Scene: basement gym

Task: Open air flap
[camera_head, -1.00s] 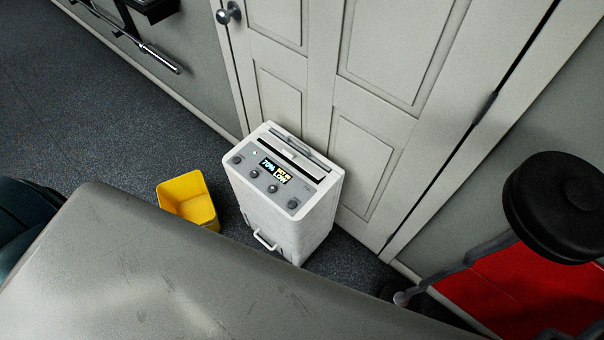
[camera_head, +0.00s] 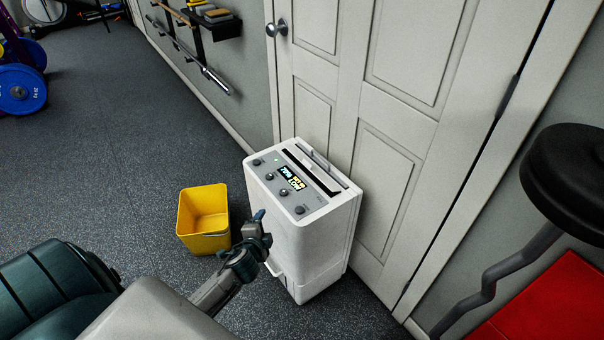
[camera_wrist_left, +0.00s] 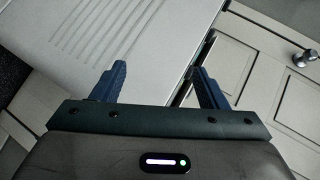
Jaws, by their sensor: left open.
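The white dehumidifier (camera_head: 310,235) stands upright on the floor against the door. Its top has a grey control panel with knobs and a lit display (camera_head: 290,177). Behind the panel are a dark slot and a grey flap strip (camera_head: 325,168); I cannot tell how far the flap is raised. My left gripper (camera_head: 258,216) is in front of the dehumidifier's left front side, below the top, apart from the flap. In the left wrist view its two blue fingers (camera_wrist_left: 160,82) are spread with nothing between them. A white ribbed surface (camera_wrist_left: 115,35) lies beyond them. My right gripper is not visible.
A yellow bin (camera_head: 204,220) stands on the floor left of the dehumidifier. The white panelled door (camera_head: 385,190) is close behind it. A black padded seat (camera_head: 570,180) and a red surface (camera_head: 550,310) are at the right.

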